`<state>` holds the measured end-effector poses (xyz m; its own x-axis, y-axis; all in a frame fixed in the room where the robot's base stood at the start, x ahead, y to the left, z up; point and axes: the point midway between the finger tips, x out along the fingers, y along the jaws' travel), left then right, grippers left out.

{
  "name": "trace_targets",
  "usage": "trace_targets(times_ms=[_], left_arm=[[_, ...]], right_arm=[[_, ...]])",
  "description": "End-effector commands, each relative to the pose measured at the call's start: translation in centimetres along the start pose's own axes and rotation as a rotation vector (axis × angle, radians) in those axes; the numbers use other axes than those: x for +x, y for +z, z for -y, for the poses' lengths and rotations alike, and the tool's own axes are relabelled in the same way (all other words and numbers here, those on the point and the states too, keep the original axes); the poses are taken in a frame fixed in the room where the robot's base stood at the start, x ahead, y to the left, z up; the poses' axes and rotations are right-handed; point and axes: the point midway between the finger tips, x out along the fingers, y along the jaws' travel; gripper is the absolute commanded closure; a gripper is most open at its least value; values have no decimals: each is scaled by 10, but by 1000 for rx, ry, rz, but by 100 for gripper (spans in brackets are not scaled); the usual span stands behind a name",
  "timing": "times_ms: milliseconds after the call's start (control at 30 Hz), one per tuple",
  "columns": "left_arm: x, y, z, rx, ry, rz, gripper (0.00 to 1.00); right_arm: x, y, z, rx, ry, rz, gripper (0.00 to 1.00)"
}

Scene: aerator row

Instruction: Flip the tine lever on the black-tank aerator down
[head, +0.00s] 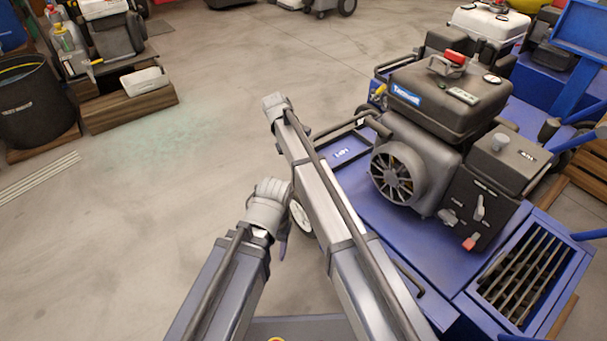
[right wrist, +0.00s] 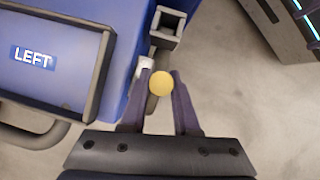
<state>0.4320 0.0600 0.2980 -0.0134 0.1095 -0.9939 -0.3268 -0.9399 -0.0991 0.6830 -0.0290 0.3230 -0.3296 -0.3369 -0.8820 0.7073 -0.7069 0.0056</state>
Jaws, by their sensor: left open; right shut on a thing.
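The black-tank aerator has a black tank (head: 425,100) over a grey engine and a blue deck (head: 400,222). In the right wrist view, my right gripper (right wrist: 160,84) is shut on the round yellow knob (right wrist: 160,82) of the tine lever, beside the blue body. The knob faces the camera, so the lever's tilt is hard to tell. In the head view, the lever and my right gripper are hidden behind my long arm. My left gripper (head: 283,248) is open and empty, low over the floor left of the aerator, only partly showing.
A framed blue panel marked LEFT (right wrist: 34,57) lies beside the lever, with a square socket (right wrist: 167,27) above the knob. A red-tipped switch (head: 470,242) is on the engine panel. Other machines stand behind the aerator. The floor (head: 190,200) at left is clear; a black bin (head: 35,110) stands beyond.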

Motion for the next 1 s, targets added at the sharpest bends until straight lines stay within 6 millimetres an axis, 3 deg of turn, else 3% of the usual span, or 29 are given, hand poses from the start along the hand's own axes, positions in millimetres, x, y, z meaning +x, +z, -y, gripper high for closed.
trace_targets(times_ms=[133, 167, 400, 767, 1000], left_arm=[[0, 0, 0, 0, 0, 0, 43], [0, 0, 0, 0, 0, 0, 43], [0, 0, 0, 0, 0, 0, 43], [-4, 0, 0, 0, 0, 0, 43], [-23, 1, 2, 0, 0, 0, 43]], right_arm=[[0, 0, 0, 0, 0, -3, 100], [0, 0, 0, 0, 0, -3, 67], [0, 0, 0, 0, 0, -3, 40], [-3, 0, 0, 0, 0, -3, 40], [-25, 2, 0, 0, 0, -3, 40]])
